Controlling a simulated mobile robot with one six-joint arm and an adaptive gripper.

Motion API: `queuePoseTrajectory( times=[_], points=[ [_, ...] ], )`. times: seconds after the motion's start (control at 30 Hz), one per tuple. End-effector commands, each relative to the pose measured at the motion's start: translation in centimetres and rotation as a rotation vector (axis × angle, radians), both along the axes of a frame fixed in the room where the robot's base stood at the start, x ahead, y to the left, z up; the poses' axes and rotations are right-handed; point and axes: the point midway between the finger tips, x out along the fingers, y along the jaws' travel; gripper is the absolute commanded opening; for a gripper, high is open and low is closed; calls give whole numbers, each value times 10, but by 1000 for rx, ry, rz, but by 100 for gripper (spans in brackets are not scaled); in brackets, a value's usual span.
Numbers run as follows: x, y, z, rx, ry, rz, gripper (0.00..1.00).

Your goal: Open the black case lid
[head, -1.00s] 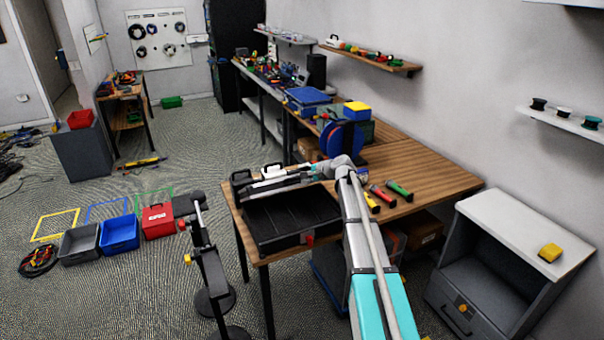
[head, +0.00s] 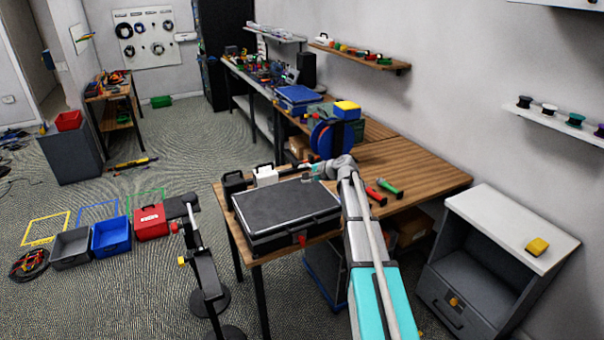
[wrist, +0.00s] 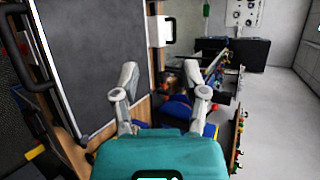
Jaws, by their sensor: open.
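The black case (head: 258,243) lies on the wooden table in the head view. Its lid (head: 285,205) lies flat over it like a grey panel with a dark rim, and looks shut. A red latch (head: 301,239) shows on the front side. In the wrist view the lid (wrist: 95,55) fills the left, with a dark handle (wrist: 27,50) at its far left edge. My gripper (wrist: 165,88) is open and empty, to the right of the lid there. In the head view my gripper (head: 312,172) is small, near the case's back right corner, apart from the lid as far as I can tell.
A white case (head: 266,175) and a small black case (head: 234,185) stand behind the black case. A red-handled tool (head: 375,197) and a green-handled tool (head: 390,188) lie right of my arm. A blue spool (head: 335,138) stands further back. The table's right part is clear.

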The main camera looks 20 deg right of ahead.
Motion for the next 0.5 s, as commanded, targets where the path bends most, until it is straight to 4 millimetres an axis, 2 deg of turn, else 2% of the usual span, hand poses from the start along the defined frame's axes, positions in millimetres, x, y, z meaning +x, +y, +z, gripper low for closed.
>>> queuePoseTrajectory(
  times=[0.5],
  points=[
    [-20, -14, 12, 1, 1, 0, 57]
  ],
)
